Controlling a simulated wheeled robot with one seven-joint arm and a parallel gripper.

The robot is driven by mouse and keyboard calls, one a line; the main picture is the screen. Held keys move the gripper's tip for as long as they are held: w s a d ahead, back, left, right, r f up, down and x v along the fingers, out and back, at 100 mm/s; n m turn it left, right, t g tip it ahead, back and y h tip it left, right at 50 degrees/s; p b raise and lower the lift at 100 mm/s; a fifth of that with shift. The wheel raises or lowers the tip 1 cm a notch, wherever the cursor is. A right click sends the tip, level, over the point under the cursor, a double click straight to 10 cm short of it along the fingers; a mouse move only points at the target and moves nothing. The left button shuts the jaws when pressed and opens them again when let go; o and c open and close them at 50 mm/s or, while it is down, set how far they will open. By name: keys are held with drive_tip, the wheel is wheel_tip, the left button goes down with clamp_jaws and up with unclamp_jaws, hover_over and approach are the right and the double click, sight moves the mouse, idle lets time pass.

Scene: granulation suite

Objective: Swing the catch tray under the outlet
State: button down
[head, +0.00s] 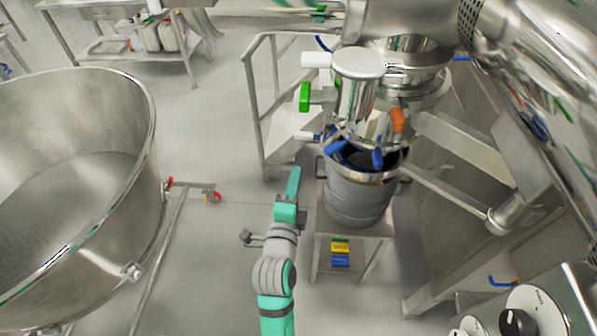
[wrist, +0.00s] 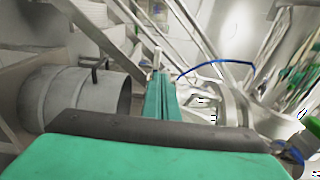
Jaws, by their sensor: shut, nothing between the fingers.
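The outlet column (head: 357,98) is a shiny steel pipe assembly under a round pale cap, with a green handle at its left and an orange one at its right. A grey steel drum (head: 357,198) stands below it on a small stand, with blue handles at its mouth. I cannot clearly make out a separate catch tray; a steel rim shows between the column and the drum. My gripper (head: 294,178) is shut and empty, left of the drum and apart from it. In the wrist view my shut teal fingers (wrist: 160,92) point ahead, with the drum (wrist: 80,95) at left.
A large open steel bowl (head: 75,190) fills the left. A grey handrail (head: 258,105) stands behind my gripper. Steel machinery (head: 480,150) crowds the right, and a control panel with knobs (head: 525,310) is at lower right. Floor between bowl and drum stand is mostly clear.

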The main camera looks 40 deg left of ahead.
sight(303, 136)
drive_tip(key=x, duration=1.1)
drive_tip(key=shift+w+a, duration=0.25)
drive_tip(key=shift+a, duration=0.1)
